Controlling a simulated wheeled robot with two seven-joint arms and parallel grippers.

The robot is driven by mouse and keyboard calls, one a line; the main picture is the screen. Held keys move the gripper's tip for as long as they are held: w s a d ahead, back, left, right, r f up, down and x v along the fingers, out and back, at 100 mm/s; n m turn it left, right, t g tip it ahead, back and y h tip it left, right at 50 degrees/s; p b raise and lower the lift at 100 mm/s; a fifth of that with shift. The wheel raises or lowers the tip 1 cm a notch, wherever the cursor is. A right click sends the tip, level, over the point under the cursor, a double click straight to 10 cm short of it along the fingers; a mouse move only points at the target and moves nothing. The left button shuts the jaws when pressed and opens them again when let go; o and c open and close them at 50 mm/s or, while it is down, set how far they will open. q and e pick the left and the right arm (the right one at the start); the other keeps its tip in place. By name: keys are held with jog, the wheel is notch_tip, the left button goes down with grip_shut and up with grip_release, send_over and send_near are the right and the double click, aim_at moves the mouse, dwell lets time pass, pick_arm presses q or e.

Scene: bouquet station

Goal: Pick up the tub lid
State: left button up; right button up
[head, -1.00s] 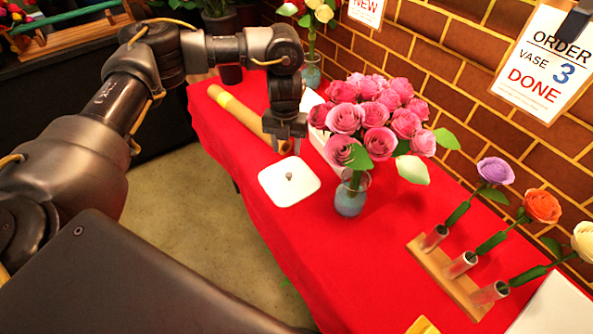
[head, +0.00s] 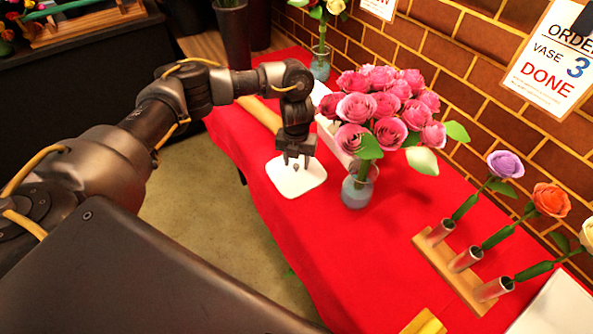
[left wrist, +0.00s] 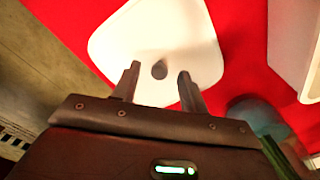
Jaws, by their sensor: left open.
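The tub lid (head: 309,180) is a white rounded square with a small grey knob (head: 295,168) in its middle. It lies flat on the red table near the table's left edge. My left gripper (head: 295,163) is open and points down over the lid, with its fingers on either side of the knob. In the left wrist view the lid (left wrist: 150,35) fills the upper middle. The knob (left wrist: 159,70) shows between the two open fingertips (left wrist: 158,75), apart from both. My right gripper is not in view.
A glass vase of pink roses (head: 358,188) stands close to the lid's right. Behind the lid are a white tub (head: 336,140) and a tan roll (head: 260,114). A wooden rack (head: 450,268) holds single flowers at the right. The red cloth (head: 325,250) in front is clear.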

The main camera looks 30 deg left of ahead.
pick_arm(q)
jog(key=shift+f, duration=0.4)
grip_shut()
